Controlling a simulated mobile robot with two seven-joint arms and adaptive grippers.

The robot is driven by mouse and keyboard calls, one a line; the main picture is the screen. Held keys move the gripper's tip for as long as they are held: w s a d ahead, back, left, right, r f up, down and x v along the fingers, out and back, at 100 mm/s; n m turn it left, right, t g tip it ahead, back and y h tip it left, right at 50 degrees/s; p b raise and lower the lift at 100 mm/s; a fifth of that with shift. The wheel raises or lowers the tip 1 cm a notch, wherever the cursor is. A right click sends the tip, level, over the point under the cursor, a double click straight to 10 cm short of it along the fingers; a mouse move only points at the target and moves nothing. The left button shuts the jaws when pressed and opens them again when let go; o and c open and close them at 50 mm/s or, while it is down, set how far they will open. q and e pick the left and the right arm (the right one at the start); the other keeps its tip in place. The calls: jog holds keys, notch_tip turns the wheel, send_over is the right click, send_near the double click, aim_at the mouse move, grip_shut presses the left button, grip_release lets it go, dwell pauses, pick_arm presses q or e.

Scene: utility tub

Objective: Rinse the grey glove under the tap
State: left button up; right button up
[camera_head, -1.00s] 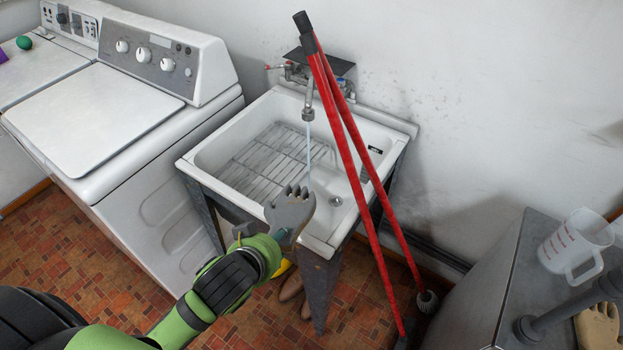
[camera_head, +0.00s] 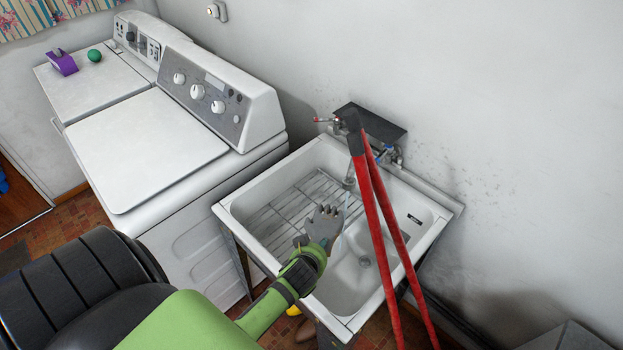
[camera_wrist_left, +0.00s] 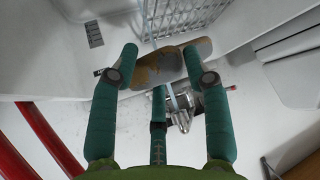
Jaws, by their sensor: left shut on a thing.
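My left gripper (camera_head: 308,244) is shut on the grey glove (camera_head: 325,223) and holds it over the white utility tub (camera_head: 232,207). The glove is grey with brownish patches, its fingers pointing up in the head view. The tap (camera_head: 350,181) is just beyond it, with a thin water stream (camera_head: 344,205) falling close beside the glove. In the left wrist view, the glove (camera_wrist_left: 165,66) lies across the teal fingers of my gripper (camera_wrist_left: 160,76), and the tap (camera_wrist_left: 184,112) shows behind. I cannot tell whether the stream touches the glove. My right gripper is not in view.
Two red poles (camera_head: 384,219) lean across the tub's right side, close to the tap. A white washer (camera_head: 146,148) stands left of the tub.

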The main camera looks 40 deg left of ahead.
aim_at(331, 237)
pick_arm(q)
jog(key=w, duration=0.2)
jog(key=w+b, duration=0.2)
jog(key=w, duration=0.1)
jog(key=shift+w+d+f, duration=0.2)
jog(key=shift+w+d, duration=0.1)
jog(key=w+b, duration=0.3)
jog(key=shift+w+d, duration=0.25)
jog(key=shift+w, duration=0.15)
jog(key=shift+w+d, duration=0.1)
jog(key=shift+w, duration=0.4)
jog(key=shift+w+r+b, duration=0.15)
jog(key=shift+w+b, duration=0.05)
jog(key=shift+b, duration=0.1)
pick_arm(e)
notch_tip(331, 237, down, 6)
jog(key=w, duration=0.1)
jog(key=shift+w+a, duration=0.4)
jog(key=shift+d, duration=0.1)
pick_arm(q)
jog(key=shift+c, duration=0.2)
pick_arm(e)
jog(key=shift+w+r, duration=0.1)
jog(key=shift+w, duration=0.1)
pick_arm(q)
jog(key=shift+s, duration=0.1)
dwell(3.4)
